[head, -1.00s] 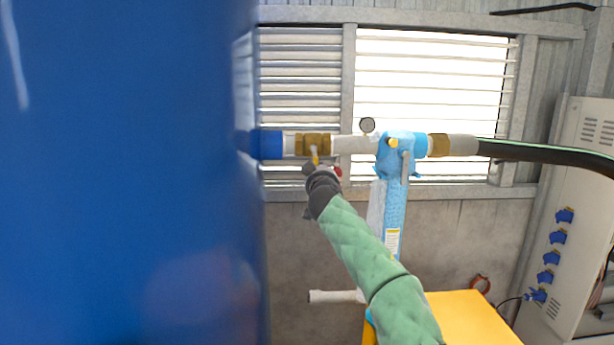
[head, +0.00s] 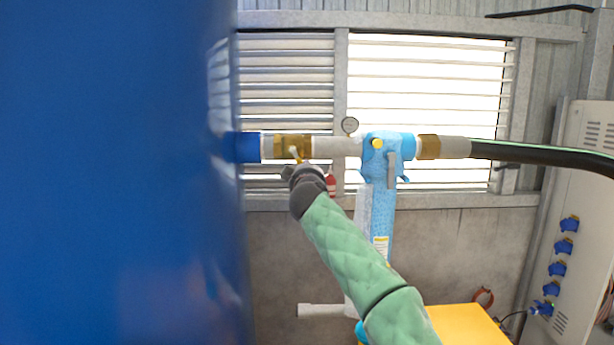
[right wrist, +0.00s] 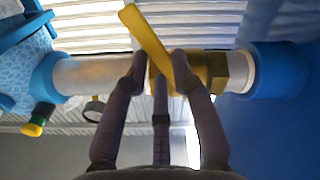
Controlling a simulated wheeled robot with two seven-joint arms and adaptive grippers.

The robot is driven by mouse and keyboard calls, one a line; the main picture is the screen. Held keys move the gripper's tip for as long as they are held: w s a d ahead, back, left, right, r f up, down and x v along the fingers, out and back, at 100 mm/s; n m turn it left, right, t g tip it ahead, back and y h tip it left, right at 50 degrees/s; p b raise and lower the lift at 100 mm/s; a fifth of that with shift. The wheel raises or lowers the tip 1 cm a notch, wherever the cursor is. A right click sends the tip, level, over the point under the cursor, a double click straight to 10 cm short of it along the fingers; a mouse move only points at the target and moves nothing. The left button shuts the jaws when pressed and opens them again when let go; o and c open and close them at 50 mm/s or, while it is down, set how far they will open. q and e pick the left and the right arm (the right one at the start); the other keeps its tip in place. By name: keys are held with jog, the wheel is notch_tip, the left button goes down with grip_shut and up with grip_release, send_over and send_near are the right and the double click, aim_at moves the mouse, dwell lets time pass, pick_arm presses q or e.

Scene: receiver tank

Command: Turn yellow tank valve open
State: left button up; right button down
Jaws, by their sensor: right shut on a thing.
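The yellow valve handle (right wrist: 150,45) sits on a brass valve body (head: 293,147) in the white pipe beside the blue tank (head: 120,170). In the right wrist view the handle slants from upper left to lower right across the brass body (right wrist: 215,70). My right gripper (right wrist: 161,75) has its fingers around the handle's lower part and is shut on it. In the head view the same gripper (head: 298,168) is just below the valve, and it hides much of the handle. My left gripper is not in view.
A pressure gauge (head: 350,126) and a light blue filter housing (head: 380,200) stand right of the valve. A black hose (head: 540,153) runs on to the right. The big tank fills the left side. A yellow box (head: 465,325) is below.

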jog(key=shift+d+r, duration=0.1)
jog(key=shift+r, duration=0.1)
jog(key=c, duration=1.3)
grip_release()
jog(key=shift+c, duration=0.2)
jog(key=o, duration=0.3)
jog(key=shift+f, duration=0.1)
jog(key=shift+s, duration=6.1)
